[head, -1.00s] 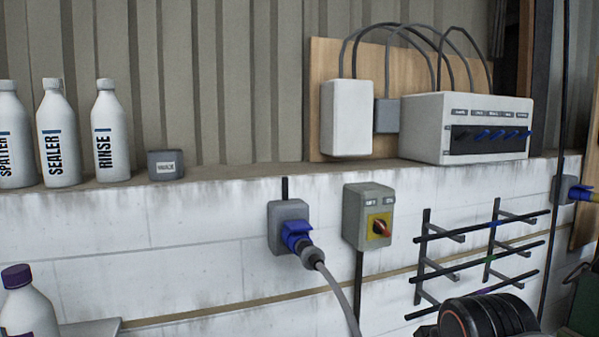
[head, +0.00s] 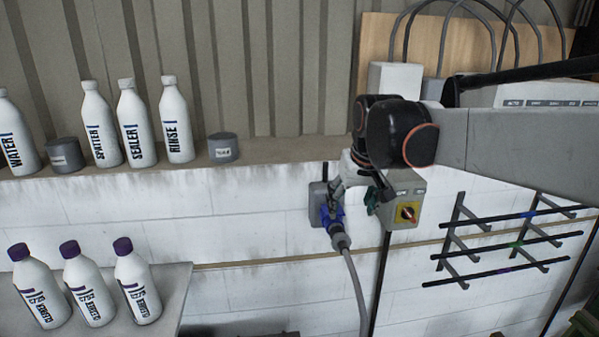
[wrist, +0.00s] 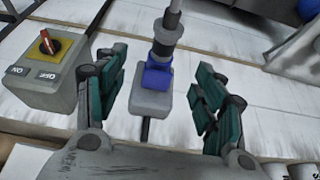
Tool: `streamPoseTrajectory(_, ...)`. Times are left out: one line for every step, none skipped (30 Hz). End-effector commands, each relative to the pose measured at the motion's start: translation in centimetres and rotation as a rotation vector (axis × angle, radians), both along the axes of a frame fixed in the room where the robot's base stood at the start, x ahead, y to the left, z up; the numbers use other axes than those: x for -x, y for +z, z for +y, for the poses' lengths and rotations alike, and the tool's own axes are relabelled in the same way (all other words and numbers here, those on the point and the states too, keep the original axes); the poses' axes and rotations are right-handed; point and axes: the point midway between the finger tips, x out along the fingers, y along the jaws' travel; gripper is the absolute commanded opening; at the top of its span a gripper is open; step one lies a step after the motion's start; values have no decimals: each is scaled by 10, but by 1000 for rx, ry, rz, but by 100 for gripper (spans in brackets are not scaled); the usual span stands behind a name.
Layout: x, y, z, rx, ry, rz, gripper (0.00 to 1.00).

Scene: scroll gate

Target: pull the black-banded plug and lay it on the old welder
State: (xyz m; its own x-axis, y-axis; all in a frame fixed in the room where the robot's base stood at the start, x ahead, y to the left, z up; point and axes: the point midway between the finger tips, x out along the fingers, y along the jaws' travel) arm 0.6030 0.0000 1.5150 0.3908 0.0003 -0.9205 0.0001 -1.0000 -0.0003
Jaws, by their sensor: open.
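A blue plug (head: 333,214) with a grey cable sits in a grey wall socket (head: 318,203) on the white block wall. It also shows in the wrist view, where the blue plug (wrist: 158,76) is in the socket (wrist: 151,97) between my fingers. My gripper (wrist: 164,74) is open, one green-padded finger on each side of the plug, with gaps visible. In the head view my gripper (head: 356,198) is beside the socket and partly covers it. I cannot identify the old welder in these frames.
A grey switch box (head: 405,200) with a red and yellow knob is close to the right of the socket. A black-barred rack (head: 505,240) is further right. Labelled bottles (head: 135,125) stand on the ledge, and purple-capped bottles (head: 88,285) at lower left.

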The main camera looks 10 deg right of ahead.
Motion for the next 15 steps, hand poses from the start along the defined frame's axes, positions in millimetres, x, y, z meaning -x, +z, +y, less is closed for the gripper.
streamPoseTrajectory(-5, 9, 0, 0, 0, 4, 63)
streamPoseTrajectory(-7, 10, 0, 0, 0, 6, 63)
streamPoseTrajectory(-9, 11, 0, 0, 0, 8, 63)
streamPoseTrajectory(-10, 12, 0, 0, 0, 9, 63)
streamPoseTrajectory(-11, 12, 0, 0, 0, 10, 63)
streamPoseTrajectory(-12, 10, 0, 0, 0, 10, 63)
streamPoseTrajectory(-13, 9, 0, 0, 0, 10, 63)
streamPoseTrajectory(-14, 7, 0, 0, 0, 10, 63)
streamPoseTrajectory(-15, 3, 0, 0, 0, 10, 63)
streamPoseTrajectory(-17, 0, 0, 0, 0, 10, 63)
streamPoseTrajectory(-18, -3, 0, 0, 0, 10, 63)
streamPoseTrajectory(-20, -9, 0, 0, 0, 10, 63)
streamPoseTrajectory(-22, -13, 0, 0, 0, 10, 63)
streamPoseTrajectory(-24, -18, 0, 0, 0, 10, 63)
streamPoseTrajectory(-27, -24, 0, 0, 0, 10, 63)
